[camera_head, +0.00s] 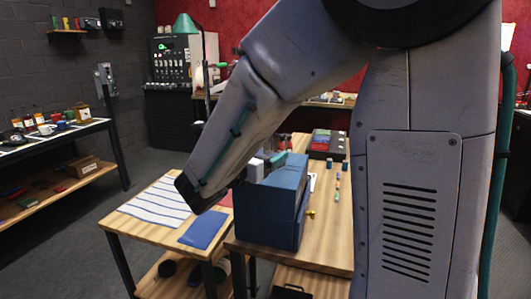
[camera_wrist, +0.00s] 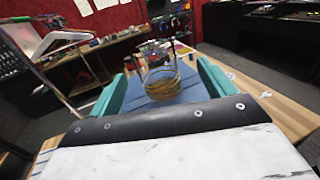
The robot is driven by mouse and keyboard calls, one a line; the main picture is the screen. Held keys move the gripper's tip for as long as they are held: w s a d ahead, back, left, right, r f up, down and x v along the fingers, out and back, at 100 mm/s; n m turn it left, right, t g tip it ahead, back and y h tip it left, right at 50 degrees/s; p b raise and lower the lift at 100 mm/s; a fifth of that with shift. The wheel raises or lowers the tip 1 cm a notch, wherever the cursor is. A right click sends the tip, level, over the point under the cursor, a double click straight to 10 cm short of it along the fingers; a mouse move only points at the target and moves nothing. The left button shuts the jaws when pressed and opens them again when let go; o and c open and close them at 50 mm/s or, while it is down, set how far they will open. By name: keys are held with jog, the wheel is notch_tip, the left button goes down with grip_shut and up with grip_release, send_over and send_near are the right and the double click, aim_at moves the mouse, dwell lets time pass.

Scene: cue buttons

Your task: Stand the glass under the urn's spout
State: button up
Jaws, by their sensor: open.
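A clear glass with an amber tint (camera_wrist: 162,86) shows in the wrist view, over a blue surface (camera_wrist: 186,92). My gripper (camera_wrist: 165,66) is open, with one teal finger on each side of the glass in that view. I cannot tell whether either finger touches it. In the head view my gripper (camera_head: 272,161) is partly hidden, just above the top of a blue box (camera_head: 268,212) on the wooden table. The glass cannot be made out in the head view. I cannot clearly pick out the urn or its spout in either view.
The wooden table (camera_head: 325,235) also bears small coloured pieces and a dark tray-like unit (camera_head: 325,145) at the back. A lower table with a striped sheet (camera_head: 157,207) and a blue mat (camera_head: 203,230) stands at left. A shelf with bottles (camera_head: 55,140) is farther left.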

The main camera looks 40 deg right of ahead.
aim_at(281, 138)
jog(key=shift+w+d, duration=0.15)
jog(key=shift+w, duration=0.15)
jog(key=shift+r+x, duration=0.15)
jog(key=shift+x, duration=1.75)
jog(key=shift+r+x, duration=0.1)
jog(key=shift+x, duration=1.85)
jog(key=shift+w, duration=0.15)
jog(key=c, duration=1.2)
jog(key=shift+r, duration=0.15)
jog(key=shift+c, duration=0.2)
